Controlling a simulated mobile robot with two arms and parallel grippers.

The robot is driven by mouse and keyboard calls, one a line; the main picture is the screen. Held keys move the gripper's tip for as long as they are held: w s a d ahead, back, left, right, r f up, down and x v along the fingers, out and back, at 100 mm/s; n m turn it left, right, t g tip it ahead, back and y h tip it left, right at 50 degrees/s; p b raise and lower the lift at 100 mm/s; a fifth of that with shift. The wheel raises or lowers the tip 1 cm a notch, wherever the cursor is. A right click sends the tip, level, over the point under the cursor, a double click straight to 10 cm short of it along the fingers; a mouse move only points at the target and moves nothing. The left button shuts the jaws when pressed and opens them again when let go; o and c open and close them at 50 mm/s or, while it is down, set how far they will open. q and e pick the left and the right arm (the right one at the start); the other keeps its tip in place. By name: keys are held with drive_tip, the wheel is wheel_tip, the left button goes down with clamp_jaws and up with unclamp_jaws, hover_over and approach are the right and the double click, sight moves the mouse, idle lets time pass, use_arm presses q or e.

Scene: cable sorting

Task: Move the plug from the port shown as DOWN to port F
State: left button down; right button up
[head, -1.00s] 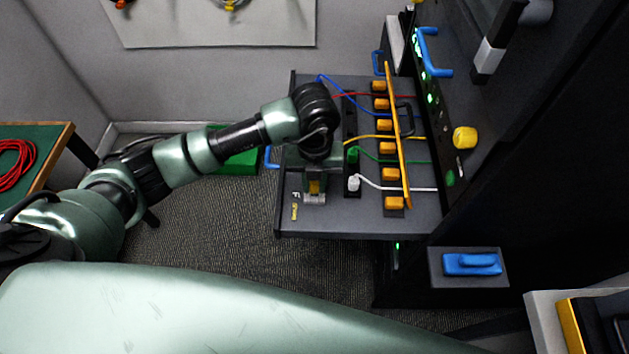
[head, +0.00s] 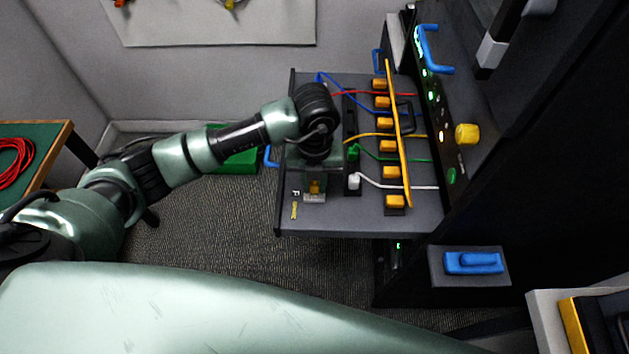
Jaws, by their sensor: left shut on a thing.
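My left gripper (head: 314,191) points down over the dark tray (head: 255,225), near its front left corner, beside the white letter F (head: 296,193). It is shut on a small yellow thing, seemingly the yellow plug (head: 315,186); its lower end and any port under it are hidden. The yellow cable (head: 375,135) runs left from the rack side and goes out of sight under my wrist. A green plug (head: 353,152) and a white plug (head: 354,181) stand in the dark port strip (head: 349,112). My right gripper is not in view.
An upright orange bar (head: 397,125) with several orange blocks crosses the tray, with red, blue, green and white cables passing it. The rack panel (head: 432,100) with lights, a blue handle (head: 428,50) and a yellow knob (head: 466,134) stand at right.

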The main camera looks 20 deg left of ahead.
use_arm(q)
drive_tip(key=c, duration=1.2)
unclamp_jaws()
drive_tip(key=shift+o, duration=0.4)
drive_tip(key=o, duration=0.4)
drive_tip(key=shift+r+p, duration=2.45)
drive_tip(key=shift+r, duration=1.1)
